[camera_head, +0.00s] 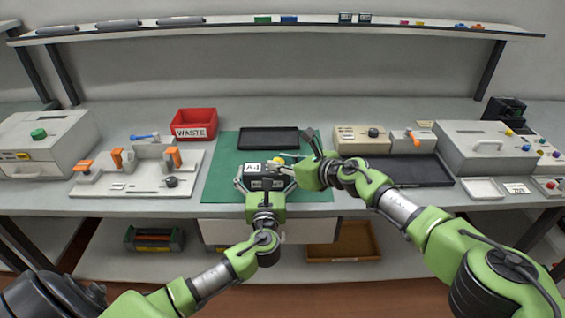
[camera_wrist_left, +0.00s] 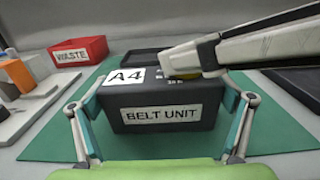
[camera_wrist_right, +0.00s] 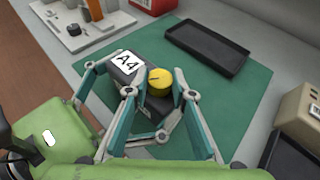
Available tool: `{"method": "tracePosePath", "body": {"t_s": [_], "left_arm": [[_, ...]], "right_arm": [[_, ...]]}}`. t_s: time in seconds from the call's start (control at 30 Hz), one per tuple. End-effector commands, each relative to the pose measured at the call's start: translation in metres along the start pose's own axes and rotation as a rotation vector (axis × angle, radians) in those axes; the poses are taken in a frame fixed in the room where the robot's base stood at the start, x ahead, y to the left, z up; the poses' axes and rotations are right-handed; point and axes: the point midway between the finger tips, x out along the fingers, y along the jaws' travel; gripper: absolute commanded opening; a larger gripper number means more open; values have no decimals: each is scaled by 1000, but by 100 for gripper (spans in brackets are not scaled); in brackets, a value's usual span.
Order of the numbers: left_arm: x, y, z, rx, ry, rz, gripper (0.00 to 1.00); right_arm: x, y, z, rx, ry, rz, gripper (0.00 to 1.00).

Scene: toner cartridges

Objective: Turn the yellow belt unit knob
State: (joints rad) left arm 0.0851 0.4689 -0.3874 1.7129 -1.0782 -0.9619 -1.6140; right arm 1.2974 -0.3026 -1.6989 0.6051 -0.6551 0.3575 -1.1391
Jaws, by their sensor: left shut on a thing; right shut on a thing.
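The belt unit is a dark grey box (camera_wrist_left: 155,112) labelled "BELT UNIT" with a white "A4" label on its top. It rests on the green mat (camera_head: 222,180). My left gripper (camera_wrist_left: 160,118) is shut on the belt unit, with one finger on each side. The yellow knob (camera_wrist_right: 160,81) sits on top of the unit beside the A4 label. My right gripper (camera_wrist_right: 155,86) comes from the right over the top and is shut on the knob. In the left wrist view the right gripper's finger hides most of the knob (camera_wrist_left: 187,74).
A black tray (camera_head: 268,138) lies behind the unit on the mat. A red WASTE bin (camera_head: 194,124) is at the back left. A white fixture board (camera_head: 135,184) with orange clamps stands to the left. Beige boxes (camera_head: 362,138) and another dark tray (camera_head: 410,170) are to the right.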

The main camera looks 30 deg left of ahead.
Motion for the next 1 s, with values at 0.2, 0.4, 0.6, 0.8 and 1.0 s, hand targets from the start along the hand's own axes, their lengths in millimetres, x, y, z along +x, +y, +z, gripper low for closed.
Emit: {"method": "tracePosePath", "body": {"t_s": [0.2, 0.4, 0.6, 0.8, 1.0], "left_arm": [[-2, -2, -1, 2, 0, -5, 58], [-2, -3, -1, 2, 0, -8, 58], [-3, -5, -1, 1, 2, -12, 58], [-3, -5, -1, 0, 3, -13, 58], [-3, -5, -2, 0, 3, -12, 58]], "right_arm": [[0, 4, 4, 26, -9, -83, 1], [3, 10, 6, 53, -12, -130, 1], [1, 9, 4, 74, -16, -174, 1], [0, 7, 2, 85, -18, -193, 1], [0, 7, 2, 87, -18, -194, 1]]}}
